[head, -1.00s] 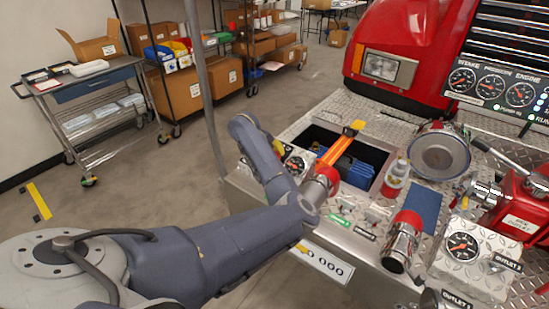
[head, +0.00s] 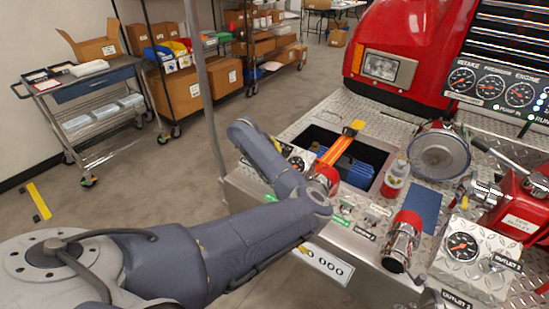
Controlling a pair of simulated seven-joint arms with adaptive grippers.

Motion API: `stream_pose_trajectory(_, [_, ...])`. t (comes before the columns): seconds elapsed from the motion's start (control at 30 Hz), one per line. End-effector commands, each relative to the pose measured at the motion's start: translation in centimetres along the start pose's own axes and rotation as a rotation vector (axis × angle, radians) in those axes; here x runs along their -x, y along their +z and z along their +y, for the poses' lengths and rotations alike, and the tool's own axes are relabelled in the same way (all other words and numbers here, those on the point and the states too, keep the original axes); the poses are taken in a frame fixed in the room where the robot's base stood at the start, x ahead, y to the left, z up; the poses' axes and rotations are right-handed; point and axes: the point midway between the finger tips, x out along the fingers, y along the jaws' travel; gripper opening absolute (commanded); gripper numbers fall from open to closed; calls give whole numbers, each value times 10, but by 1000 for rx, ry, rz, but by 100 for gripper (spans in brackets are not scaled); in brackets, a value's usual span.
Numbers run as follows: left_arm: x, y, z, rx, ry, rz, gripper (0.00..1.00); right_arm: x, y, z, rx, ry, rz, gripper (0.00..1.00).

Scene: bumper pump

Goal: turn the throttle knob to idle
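I cannot make out a throttle knob in the head view. The engine panel (head: 497,88), with its row of round gauges, stands at the upper right and is cut off by the right edge. Small lit indicators show at its right side. My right gripper is not in view.
The diamond-plate bumper (head: 380,114) has an open well with an orange-handled tool (head: 340,147). A bottle (head: 395,178), red-and-metal nozzle (head: 402,240), large round cap (head: 439,153) and outlet gauge box (head: 478,262) crowd its right. A pole (head: 204,85) rises behind my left arm.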

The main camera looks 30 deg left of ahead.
Motion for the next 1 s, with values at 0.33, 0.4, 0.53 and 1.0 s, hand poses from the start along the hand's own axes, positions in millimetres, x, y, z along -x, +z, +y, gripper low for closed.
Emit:
stream_pose_trajectory(0.33, [-2,-5,0,2,0,11,0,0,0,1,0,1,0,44])
stream_pose_trajectory(0.4, [-2,-5,0,2,0,11,0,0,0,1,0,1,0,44])
stream_pose_trajectory(0.53, [-1,-4,-1,2,-1,9,44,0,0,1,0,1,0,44])
stream_pose_trajectory(1.0, [3,-1,-1,2,-2,2,61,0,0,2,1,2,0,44])
